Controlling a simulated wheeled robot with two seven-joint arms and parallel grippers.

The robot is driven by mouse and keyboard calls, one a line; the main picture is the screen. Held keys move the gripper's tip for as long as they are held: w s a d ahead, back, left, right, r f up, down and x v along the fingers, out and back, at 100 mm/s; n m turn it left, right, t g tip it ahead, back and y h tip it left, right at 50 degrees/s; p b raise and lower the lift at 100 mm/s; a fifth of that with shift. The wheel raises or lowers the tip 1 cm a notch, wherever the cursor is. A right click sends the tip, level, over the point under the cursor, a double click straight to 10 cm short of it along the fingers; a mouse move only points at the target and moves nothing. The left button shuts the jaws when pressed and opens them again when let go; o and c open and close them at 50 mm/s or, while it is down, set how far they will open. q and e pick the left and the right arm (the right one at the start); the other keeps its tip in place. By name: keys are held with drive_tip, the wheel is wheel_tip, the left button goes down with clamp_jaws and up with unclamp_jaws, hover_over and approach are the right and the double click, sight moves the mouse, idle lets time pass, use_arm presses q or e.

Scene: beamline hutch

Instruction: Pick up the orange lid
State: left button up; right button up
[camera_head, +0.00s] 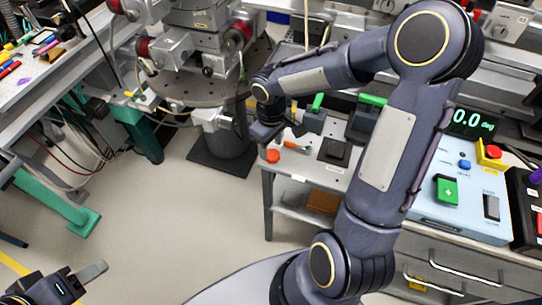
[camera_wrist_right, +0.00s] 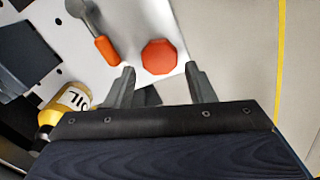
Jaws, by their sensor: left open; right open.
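The orange lid (camera_head: 272,156) lies near the front left corner of the white-topped bench. In the right wrist view the orange lid (camera_wrist_right: 160,56) is octagonal and lies flat, just beyond my fingertips and between their lines. My right gripper (camera_head: 266,138) hangs over that corner, partly hidden by its own wrist. In the right wrist view my right gripper (camera_wrist_right: 160,70) is open, with nothing between its fingers. My left gripper (camera_head: 88,286) is open at the bottom left, away from the bench and partly out of frame.
A tool with an orange handle (camera_wrist_right: 105,48) lies left of the lid in the wrist view. A yellow bottle marked OIL (camera_wrist_right: 70,102) is near my right gripper's left side. The bench top (camera_head: 290,168) ends close to the lid, with open floor (camera_head: 190,220) beyond.

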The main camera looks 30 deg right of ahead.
wheel_tip(320, 180, down, 3)
drive_tip(key=shift+r, duration=0.2)
drive_tip(key=c, duration=0.7)
drive_tip(key=shift+r, duration=0.2)
drive_tip(key=shift+r, duration=0.25)
wheel_tip(320, 180, up, 2)
drive_tip(key=shift+r, duration=0.15)
drive_tip(key=s+a+r, duration=0.2)
drive_tip(key=s+r, duration=0.1)
drive_tip(key=s, duration=0.1)
drive_tip(key=s+a+r+p, duration=0.1)
drive_tip(key=s+a+r, duration=0.4)
drive_tip(key=s+r, duration=0.2)
drive_tip(key=shift+s+a, duration=0.35)
drive_tip(key=shift+a, duration=0.05)
